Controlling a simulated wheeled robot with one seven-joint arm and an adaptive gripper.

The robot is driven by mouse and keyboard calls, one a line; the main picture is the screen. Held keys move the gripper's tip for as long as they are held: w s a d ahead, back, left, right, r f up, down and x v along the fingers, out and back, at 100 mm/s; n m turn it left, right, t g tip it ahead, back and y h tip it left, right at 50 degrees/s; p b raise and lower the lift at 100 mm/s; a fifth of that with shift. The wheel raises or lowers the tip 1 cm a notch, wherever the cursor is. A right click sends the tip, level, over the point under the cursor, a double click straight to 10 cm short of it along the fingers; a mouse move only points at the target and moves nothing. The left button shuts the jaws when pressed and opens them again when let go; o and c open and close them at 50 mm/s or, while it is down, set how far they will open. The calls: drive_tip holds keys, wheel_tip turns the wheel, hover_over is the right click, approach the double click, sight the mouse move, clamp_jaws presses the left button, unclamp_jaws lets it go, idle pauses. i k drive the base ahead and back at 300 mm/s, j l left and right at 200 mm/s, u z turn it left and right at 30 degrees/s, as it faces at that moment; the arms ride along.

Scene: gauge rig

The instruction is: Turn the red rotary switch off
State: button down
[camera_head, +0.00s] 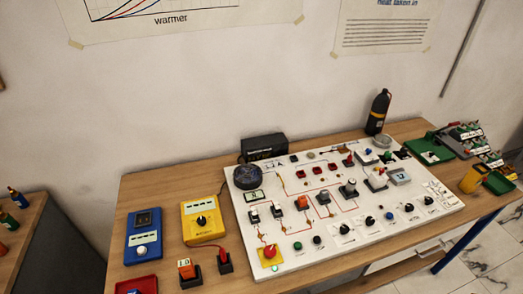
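A white panel board (375,232) lies on the wooden table, covered with several switches, knobs and small parts. A red knob on a yellow square base (269,252) sits near the board's front left corner. It is the red part that looks most like a rotary switch, but its setting is too small to read. A small green spot (275,267) shows just in front of it. An orange-red part (302,203) stands farther back on the board. My gripper is not in view.
A yellow meter (203,222) and a blue meter (143,240) lie left of the board, with red and black parts (187,268) in front. A dark bottle (378,113) and black box (264,148) stand behind. Green trays (430,152) are at the right.

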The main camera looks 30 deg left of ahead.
sight(270, 251)
drive_tip(key=u, duration=0.95)
